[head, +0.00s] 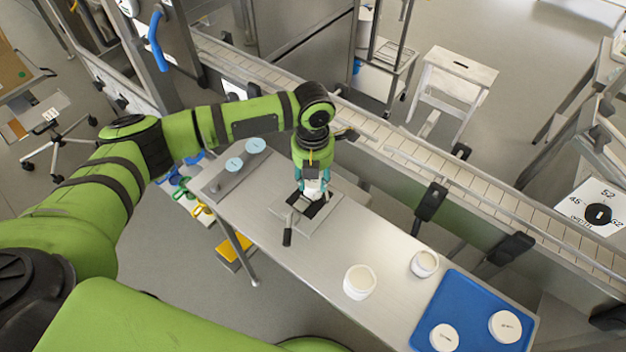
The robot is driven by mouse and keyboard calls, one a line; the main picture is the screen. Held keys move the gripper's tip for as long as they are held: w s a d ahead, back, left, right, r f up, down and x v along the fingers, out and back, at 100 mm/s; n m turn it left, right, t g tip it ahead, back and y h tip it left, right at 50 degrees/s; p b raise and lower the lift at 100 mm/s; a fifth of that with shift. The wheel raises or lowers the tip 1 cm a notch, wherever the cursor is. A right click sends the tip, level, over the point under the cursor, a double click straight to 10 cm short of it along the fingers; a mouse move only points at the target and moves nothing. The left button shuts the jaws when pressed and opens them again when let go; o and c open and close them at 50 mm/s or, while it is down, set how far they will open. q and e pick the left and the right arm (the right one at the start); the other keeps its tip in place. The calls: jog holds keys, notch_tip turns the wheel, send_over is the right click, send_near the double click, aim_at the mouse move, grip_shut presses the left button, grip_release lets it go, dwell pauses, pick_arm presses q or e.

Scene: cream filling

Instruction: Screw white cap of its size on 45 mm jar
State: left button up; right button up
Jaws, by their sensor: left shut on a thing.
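My left gripper (312,190) points down over a metal plate with a clamp (318,214) on the steel bench. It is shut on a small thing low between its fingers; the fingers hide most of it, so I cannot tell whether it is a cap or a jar. The clamp's black handle (287,237) sticks out toward the front. Two white caps, a left one (444,337) and a larger right one (505,326), lie on the blue tray (466,290). A larger white jar (360,282) and a smaller white jar (424,263) stand on the bench. My right gripper is out of view.
Two pale blue round lids (234,164) lie at the bench's left end. A conveyor (450,200) with a rail runs behind the bench. Bare bench lies between the clamp and the jars.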

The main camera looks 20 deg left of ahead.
pick_arm(q)
jog(key=m, duration=0.4)
jog(key=o, duration=1)
jog(key=shift+r+n+p, duration=0.1)
jog(key=shift+n+p, duration=1.1)
jog(key=shift+p, duration=0.1)
jog(key=shift+n+p, duration=0.8)
jog(key=shift+n, duration=0.7)
